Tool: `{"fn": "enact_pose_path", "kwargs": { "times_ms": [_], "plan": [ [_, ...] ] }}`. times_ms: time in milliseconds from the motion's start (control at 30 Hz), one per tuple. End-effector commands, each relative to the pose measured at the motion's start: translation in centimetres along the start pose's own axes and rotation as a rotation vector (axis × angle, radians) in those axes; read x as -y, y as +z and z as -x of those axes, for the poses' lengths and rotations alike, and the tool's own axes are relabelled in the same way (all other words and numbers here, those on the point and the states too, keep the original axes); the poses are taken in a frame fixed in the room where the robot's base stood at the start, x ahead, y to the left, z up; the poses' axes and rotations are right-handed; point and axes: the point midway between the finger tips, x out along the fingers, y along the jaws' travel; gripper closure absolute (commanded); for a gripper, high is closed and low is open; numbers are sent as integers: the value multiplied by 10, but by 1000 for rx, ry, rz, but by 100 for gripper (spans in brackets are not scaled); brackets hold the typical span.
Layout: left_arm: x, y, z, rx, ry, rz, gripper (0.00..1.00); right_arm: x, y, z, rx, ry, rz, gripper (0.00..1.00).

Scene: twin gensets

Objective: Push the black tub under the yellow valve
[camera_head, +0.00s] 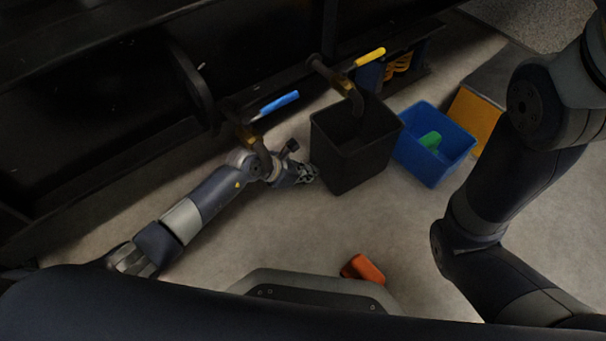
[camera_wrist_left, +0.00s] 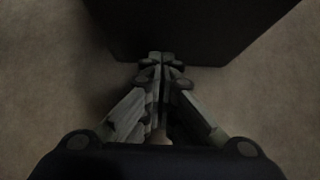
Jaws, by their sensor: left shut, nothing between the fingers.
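The black tub (camera_head: 353,158) is an open, square bin upright on the floor in the head view. The yellow valve (camera_head: 369,57) has a yellow lever, and its curved spout (camera_head: 352,95) hangs over the tub's opening. My left gripper (camera_head: 308,174) is shut and empty, low at the tub's left side. In the left wrist view, the closed fingers (camera_wrist_left: 161,62) point at the dark wall of the tub (camera_wrist_left: 185,25) and are at or very near it; I cannot tell whether they touch. My right gripper is not in view.
A blue bin (camera_head: 436,150) with a green item (camera_head: 430,140) stands close to the tub's right. A blue-handled valve (camera_head: 279,102) is above my left wrist. An orange-red object (camera_head: 363,269) lies on the floor near my base. Floor in front of the tub is clear.

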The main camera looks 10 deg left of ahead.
Motion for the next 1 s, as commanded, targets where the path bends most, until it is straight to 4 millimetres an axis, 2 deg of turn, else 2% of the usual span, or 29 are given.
{"fn": "enact_pose_path", "kwargs": {
  "times_ms": [333,467,633,1000],
  "plan": [
    [-1,0,7,1,1,-1,100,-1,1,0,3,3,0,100],
    [-1,-1,23,0,2,-3,100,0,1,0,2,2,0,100],
    [-1,-1,52,-1,3,-3,100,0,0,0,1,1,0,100],
    [0,-61,110,-5,1,0,100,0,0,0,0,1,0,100]
  ]
}}
